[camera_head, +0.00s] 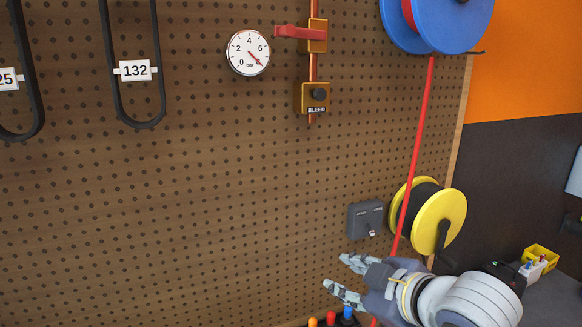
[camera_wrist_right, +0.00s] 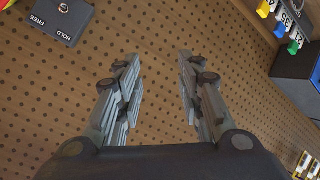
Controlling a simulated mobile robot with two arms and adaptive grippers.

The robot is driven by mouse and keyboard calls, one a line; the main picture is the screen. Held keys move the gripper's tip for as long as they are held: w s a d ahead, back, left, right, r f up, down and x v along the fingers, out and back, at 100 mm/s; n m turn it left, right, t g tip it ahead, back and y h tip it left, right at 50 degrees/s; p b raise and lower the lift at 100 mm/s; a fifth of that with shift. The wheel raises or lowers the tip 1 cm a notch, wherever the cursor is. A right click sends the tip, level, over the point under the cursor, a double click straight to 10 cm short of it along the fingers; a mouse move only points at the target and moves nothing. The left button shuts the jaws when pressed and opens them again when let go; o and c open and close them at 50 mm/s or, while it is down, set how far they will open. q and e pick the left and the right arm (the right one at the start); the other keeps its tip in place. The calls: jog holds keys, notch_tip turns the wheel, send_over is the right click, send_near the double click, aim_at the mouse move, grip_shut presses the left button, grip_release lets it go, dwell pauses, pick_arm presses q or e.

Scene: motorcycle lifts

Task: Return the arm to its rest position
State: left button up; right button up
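My right gripper (camera_head: 345,277) is at the lower right of the head view, in front of the brown pegboard (camera_head: 180,220). Its two fingers are spread apart, pointing left, with nothing between them. In the right wrist view my right gripper (camera_wrist_right: 157,90) is also open and empty, with only pegboard behind the gap. My right arm comes in from the lower right. My left gripper does not show in either view.
A grey switch box (camera_head: 365,219) and a yellow reel (camera_head: 440,222) are just above my right gripper. A red hose (camera_head: 416,150) hangs from a blue reel (camera_head: 450,25) and passes close by. A gauge (camera_head: 248,53) and bleed valve (camera_head: 315,98) are higher up.

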jog(key=s+d+f+m+g+h, duration=0.1)
jog(key=s+d+f+m, duration=0.15)
jog(key=f, duration=0.45)
jog(key=s+d+f+m+g+h, duration=0.1)
jog(key=s+f+m, duration=0.1)
jog(key=s+f, duration=0.35)
jog(key=s+d+f+m+g, duration=0.1)
jog(key=f+m, duration=0.1)
jog(key=f, duration=0.6)
jog(key=s+d+f+m+g+h, duration=0.2)
jog(key=s+d+f, duration=0.1)
jog(key=s+f, duration=0.4)
jog(key=s+d+f+m+g+h, duration=0.1)
jog(key=s+d+f+m+g, duration=0.15)
jog(key=s+f, duration=0.55)
notch_tip(320, 180, down, 25)
jog(key=s+g+b, duration=0.1)
jog(key=s+b, duration=0.1)
jog(key=s, duration=0.1)
jog(key=s+d+f+g+b, duration=0.1)
jog(key=s+d+f, duration=0.2)
jog(key=s+f, duration=1.4)
jog(key=shift+d+f+n+b, duration=0.2)
jog(key=shift+f+n+b, duration=0.15)
jog(key=shift+f, duration=0.55)
jog(key=shift+g, duration=0.25)
